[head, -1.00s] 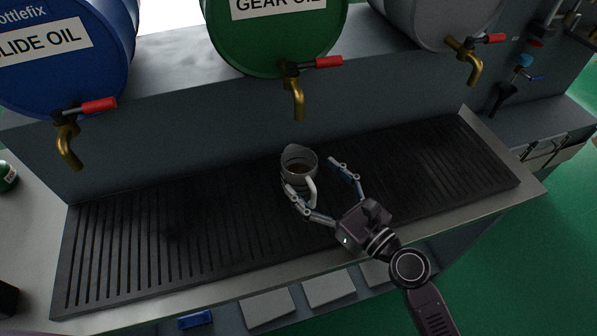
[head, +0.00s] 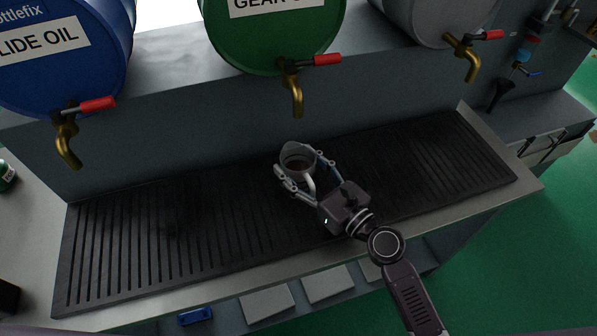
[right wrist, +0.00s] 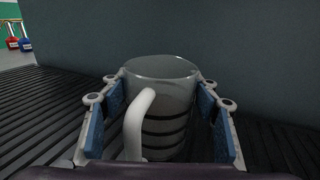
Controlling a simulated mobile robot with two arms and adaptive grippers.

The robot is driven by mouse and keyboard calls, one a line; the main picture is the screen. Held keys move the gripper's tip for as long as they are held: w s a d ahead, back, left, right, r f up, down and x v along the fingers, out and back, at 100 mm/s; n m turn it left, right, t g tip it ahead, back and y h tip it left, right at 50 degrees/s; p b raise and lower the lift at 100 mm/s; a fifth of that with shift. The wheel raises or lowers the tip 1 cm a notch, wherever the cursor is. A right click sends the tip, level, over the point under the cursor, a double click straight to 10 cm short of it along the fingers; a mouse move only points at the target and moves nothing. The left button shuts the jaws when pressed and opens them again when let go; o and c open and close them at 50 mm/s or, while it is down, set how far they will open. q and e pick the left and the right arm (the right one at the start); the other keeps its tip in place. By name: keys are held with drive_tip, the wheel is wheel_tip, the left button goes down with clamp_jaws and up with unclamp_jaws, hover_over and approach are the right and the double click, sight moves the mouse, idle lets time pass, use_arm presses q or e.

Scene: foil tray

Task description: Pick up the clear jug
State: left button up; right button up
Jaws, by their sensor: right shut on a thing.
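The clear jug (head: 297,158) stands upright on the dark slatted drip tray (head: 120,240), below the green drum's tap. It is see-through grey with a pale handle that faces my right gripper, and something brownish shows inside it. My right gripper (head: 304,174) is shut on the jug, one finger on each side. In the right wrist view the jug (right wrist: 172,112) sits between the blue finger pads, with its handle (right wrist: 136,125) toward the palm. The tray's slats show through its wall. My left gripper is not in view.
Blue, green (head: 270,40) and grey drums stand on a ledge behind the tray. Their brass taps (head: 297,95) with red levers overhang it; the middle one is just above and behind the jug. The tray is clear on both sides.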

drive_tip(key=shift+c, duration=1.2)
drive_tip(key=shift+r, duration=0.1)
